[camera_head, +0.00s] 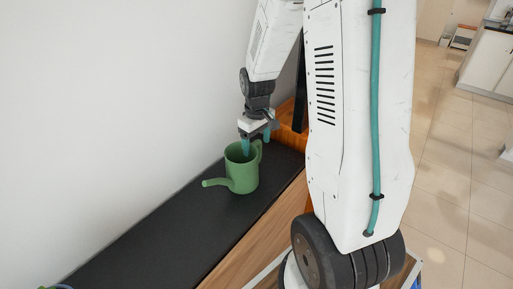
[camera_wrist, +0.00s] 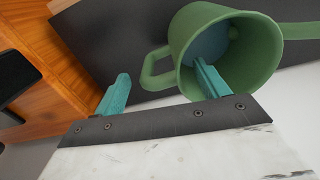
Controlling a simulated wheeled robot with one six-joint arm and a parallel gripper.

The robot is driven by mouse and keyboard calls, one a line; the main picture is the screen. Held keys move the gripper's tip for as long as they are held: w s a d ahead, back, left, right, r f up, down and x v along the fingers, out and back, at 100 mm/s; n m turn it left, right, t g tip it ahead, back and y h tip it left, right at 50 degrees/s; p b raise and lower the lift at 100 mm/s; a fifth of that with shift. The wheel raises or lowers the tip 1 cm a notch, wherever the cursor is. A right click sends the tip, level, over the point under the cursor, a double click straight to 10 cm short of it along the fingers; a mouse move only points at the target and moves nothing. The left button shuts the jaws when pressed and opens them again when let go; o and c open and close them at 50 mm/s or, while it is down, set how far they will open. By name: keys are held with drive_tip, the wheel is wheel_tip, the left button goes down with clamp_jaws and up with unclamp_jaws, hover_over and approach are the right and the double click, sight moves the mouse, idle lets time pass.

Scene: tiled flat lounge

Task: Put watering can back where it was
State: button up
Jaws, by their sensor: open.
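The green watering can (camera_head: 243,179) stands upright on the black top (camera_head: 150,245) of a long wooden cabinet, its spout pointing left in the head view. In the wrist view the can (camera_wrist: 262,50) shows its round open mouth, with a bluish surface inside. My gripper (camera_head: 256,140) is open above the can and points down. In the wrist view one teal finger of my gripper (camera_wrist: 162,88) reaches into the mouth; the other is outside, beyond the handle (camera_wrist: 154,70). The can's rim and handle lie between the fingers. Whether a finger touches the can is unclear.
A white wall (camera_head: 110,110) runs along the cabinet's back. An orange wooden piece (camera_head: 287,120) and a dark upright panel (camera_head: 300,92) stand behind my gripper. The black top left of the can is clear, except a partly cut-off object at the bottom-left corner. Tiled floor (camera_head: 450,200) lies right.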

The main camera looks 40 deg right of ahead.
wheel_tip(320, 180, up, 9)
drive_tip(key=shift+r, duration=0.1)
drive_tip(key=s+a+r, duration=0.8)
drive_tip(key=a, duration=0.1)
drive_tip(key=s+a+r, duration=0.1)
drive_tip(key=s+a, duration=0.3)
drive_tip(key=s, duration=0.2)
drive_tip(key=s+a+r+m+t, duration=0.1)
drive_tip(key=s+a+r, duration=0.1)
drive_tip(key=s, duration=0.5)
drive_tip(key=shift+s+a+r, duration=0.15)
drive_tip(key=shift+a, duration=0.7)
